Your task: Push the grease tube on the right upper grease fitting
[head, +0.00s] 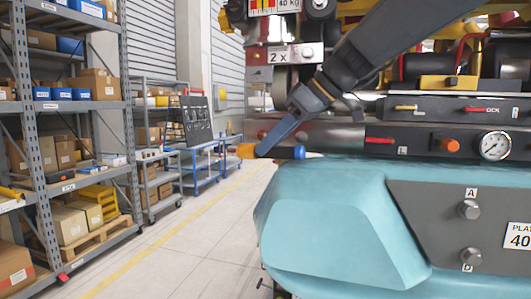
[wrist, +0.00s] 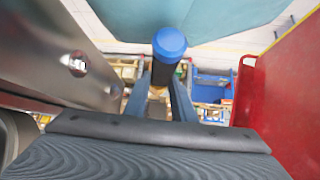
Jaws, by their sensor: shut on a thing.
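My gripper (head: 262,152) is shut on the grease tube, which lies level in the head view with an orange end at left and a blue end (head: 299,152) at right. In the wrist view the tube's blue end (wrist: 169,43) faces the camera, its dark body between my two blue fingers (wrist: 162,105). A silver plate (wrist: 40,45) at left carries a small shiny nub (wrist: 78,64); I cannot tell whether it is the right upper grease fitting. The tube is apart from this nub in the picture. No fitting is clearly seen in the head view.
The coaster train's teal body (head: 330,220) is below and right of my gripper, its metal side with a gauge (head: 494,146) at right. A red panel (wrist: 285,100) stands close at right in the wrist view. Shelves (head: 70,140) line the left; the floor aisle (head: 185,240) is clear.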

